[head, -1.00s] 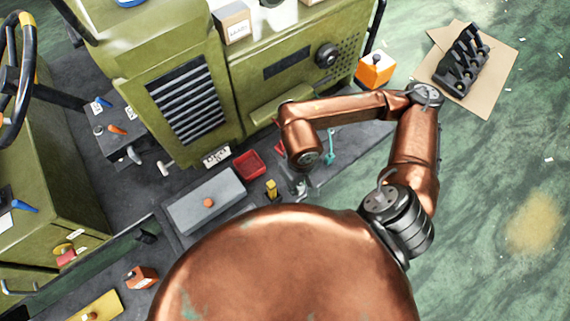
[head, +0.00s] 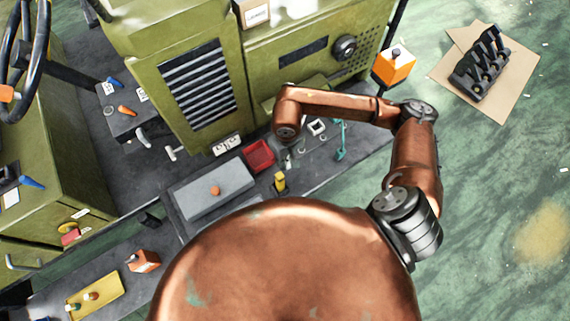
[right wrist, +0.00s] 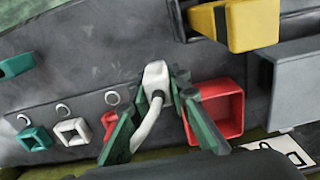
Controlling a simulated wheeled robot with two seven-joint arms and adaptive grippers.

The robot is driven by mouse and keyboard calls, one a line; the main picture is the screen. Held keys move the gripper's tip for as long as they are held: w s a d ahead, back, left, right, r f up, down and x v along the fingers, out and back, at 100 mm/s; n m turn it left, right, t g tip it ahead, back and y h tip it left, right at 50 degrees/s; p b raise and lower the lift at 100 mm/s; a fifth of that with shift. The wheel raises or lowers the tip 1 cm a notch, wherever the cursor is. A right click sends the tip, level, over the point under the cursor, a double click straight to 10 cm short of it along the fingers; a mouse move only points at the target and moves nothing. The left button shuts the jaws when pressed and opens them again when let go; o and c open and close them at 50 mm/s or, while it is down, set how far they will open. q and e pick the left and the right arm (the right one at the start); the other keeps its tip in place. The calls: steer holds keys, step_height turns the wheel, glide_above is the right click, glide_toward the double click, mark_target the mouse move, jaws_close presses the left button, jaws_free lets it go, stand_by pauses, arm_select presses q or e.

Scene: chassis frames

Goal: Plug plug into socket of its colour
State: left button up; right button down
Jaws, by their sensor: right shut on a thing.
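My right gripper (right wrist: 160,88) is shut on a white plug (right wrist: 155,76), with its pale cable (right wrist: 148,125) hanging between the green fingers. In the right wrist view, a teal socket (right wrist: 35,138), a white socket (right wrist: 73,131) and a red socket (right wrist: 109,122) stand in a row left of the plug, the red one partly behind a finger. In the head view my right gripper (head: 288,160) is small beside the red tray, and the white socket (head: 317,127) shows to its right. The plug is apart from the white socket. My left gripper is not in view.
An open red tray (right wrist: 216,108) lies close to the right finger. A yellow block (right wrist: 252,25) and a grey box (right wrist: 305,80) stand near. A teal item (head: 341,140) lies right of the sockets. The green machine (head: 190,85) rises behind.

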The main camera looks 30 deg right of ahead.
steer(key=shift+w+f, duration=0.15)
steer(key=shift+f, duration=0.8)
steer(key=shift+w+f, duration=0.15)
steer(key=shift+f, duration=0.75)
steer(key=shift+f, duration=0.15)
steer(key=c, duration=1.8)
jaws_free()
